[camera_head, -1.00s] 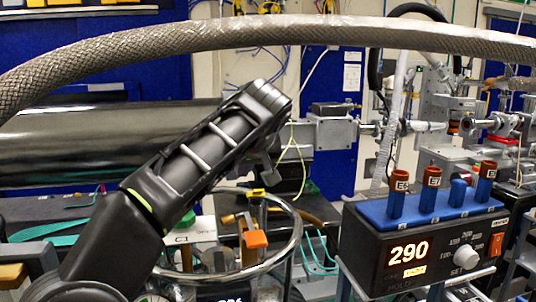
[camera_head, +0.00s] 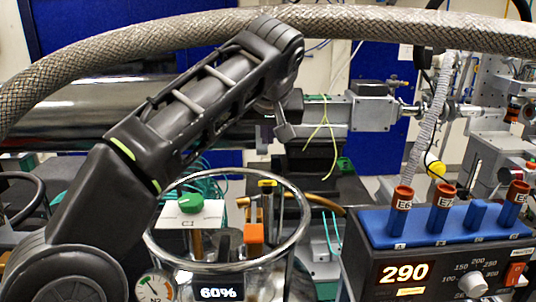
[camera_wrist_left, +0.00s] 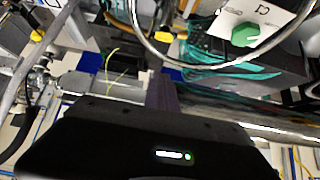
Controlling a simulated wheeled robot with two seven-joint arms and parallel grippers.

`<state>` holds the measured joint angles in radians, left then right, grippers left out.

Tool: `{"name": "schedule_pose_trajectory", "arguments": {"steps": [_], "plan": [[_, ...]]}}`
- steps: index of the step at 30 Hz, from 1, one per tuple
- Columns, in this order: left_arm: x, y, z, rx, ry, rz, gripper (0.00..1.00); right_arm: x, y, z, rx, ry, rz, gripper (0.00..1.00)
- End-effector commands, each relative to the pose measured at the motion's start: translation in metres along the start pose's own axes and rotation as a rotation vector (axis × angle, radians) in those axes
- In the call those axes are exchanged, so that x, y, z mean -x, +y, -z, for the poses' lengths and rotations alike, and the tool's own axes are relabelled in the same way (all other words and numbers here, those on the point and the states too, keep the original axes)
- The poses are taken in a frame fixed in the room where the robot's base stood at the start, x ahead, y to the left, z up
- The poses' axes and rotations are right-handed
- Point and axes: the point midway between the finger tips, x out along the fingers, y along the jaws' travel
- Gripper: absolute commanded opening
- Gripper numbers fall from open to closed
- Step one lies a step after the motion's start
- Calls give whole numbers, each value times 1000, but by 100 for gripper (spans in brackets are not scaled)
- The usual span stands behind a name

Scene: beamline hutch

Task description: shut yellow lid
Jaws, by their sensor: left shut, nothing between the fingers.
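I cannot tell for sure which thing is the yellow lid. A small yellow and black piece (camera_head: 267,183) shows at the far side of a round metal rim (camera_head: 303,232) in the head view. A yellow piece (camera_wrist_left: 162,37) also shows by the rim in the left wrist view. A yellow round part (camera_head: 434,165) sits farther back on the right. My left gripper (camera_head: 267,132) hangs beyond and above the metal rim, partly hidden by my arm. Its fingers (camera_wrist_left: 162,93) are shut and empty in the left wrist view. My right gripper is out of view.
A thick braided hose (camera_head: 110,75) arches across the top. A blue-topped heater block (camera_head: 430,225) reading 290 stands at right. A box with a green knob (camera_head: 191,203), an orange block (camera_head: 253,233) and a dial gauge (camera_head: 155,287) crowd the front. A large dark cylinder (camera_head: 70,105) lies behind.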

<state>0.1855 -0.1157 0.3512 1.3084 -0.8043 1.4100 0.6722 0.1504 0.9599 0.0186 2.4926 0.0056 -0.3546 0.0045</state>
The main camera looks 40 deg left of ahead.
Motion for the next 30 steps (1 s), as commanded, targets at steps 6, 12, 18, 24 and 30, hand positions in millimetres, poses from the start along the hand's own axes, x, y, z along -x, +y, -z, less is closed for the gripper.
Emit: {"name": "schedule_pose_trajectory", "arguments": {"steps": [6, 12, 18, 24, 30], "plan": [[-29, 0, -4, 0, -1, 1, 0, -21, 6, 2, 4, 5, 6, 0], [-64, -1, 0, 0, -4, 4, 0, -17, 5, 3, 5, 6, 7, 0], [-99, -1, -6, -1, -1, 2, 0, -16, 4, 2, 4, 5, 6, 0], [-104, -1, -31, 0, 1, 1, 0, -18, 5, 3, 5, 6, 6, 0], [-106, 0, -39, 0, 0, 1, 0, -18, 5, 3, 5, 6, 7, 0]]}}
